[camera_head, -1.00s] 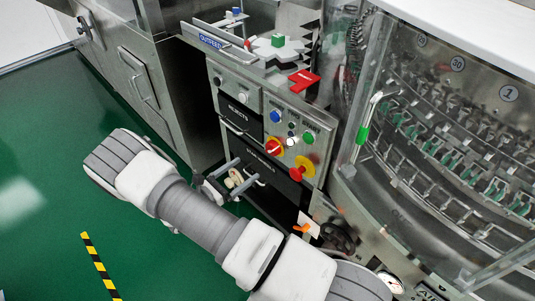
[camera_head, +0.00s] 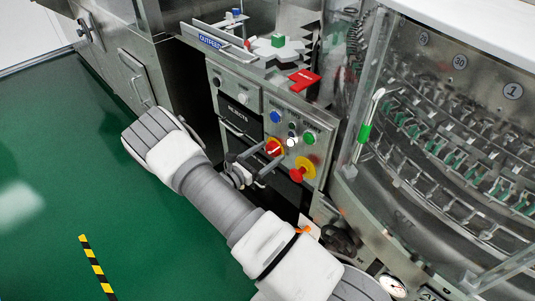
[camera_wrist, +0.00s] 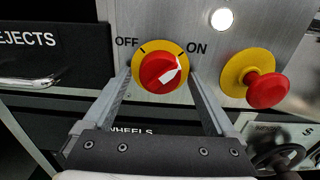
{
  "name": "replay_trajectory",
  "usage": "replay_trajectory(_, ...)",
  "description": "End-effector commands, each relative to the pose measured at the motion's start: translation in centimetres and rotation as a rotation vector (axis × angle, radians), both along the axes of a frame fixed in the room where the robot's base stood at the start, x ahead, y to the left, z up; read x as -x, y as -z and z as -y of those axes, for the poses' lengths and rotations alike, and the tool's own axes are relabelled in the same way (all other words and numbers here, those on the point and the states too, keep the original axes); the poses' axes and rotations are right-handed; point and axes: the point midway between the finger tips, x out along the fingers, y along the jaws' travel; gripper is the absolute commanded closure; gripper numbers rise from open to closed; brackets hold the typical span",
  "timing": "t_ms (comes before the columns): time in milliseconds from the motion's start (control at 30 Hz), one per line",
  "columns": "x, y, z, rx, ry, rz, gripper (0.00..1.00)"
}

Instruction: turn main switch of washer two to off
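The main switch is a red rotary knob on a yellow plate (camera_wrist: 160,70), facing me in the wrist view, with OFF at upper left and ON at upper right. Its white pointer is turned to the upper right, towards ON. In the head view the switch (camera_head: 274,147) is on the grey control panel (camera_head: 292,124). My gripper (camera_wrist: 160,80) is open, with one finger to the left and one to the right of the knob. I cannot tell whether the fingers touch it. In the head view my gripper (camera_head: 270,157) is right in front of the switch.
A red mushroom button on a yellow plate (camera_wrist: 266,88) is close to the right of the switch. Blue (camera_head: 275,117) and green (camera_head: 308,138) buttons are above. A REJECTS drawer (camera_head: 240,112) is at left. A clear-covered washer drum (camera_head: 450,120) stands at right. Green floor (camera_head: 70,160) is free at left.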

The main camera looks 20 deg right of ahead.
Motion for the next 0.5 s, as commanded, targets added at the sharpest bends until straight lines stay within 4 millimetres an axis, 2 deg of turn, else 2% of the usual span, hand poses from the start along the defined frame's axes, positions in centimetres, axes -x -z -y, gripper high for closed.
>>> replay_trajectory(33, 0.00, 0.00, -0.02, 0.000, 0.000, 0.000, 0.20)
replay_trajectory(67, 0.00, 0.00, -0.02, 0.000, 0.000, 0.000, 0.25)
replay_trajectory(400, 0.02, 0.01, -0.04, 0.000, 0.000, 0.000, 0.86)
replay_trajectory(433, 0.02, 0.01, -0.04, 0.000, 0.000, 0.000, 0.90)
replay_trajectory(500, 0.02, 0.01, -0.05, 0.000, 0.000, -0.001, 0.90)
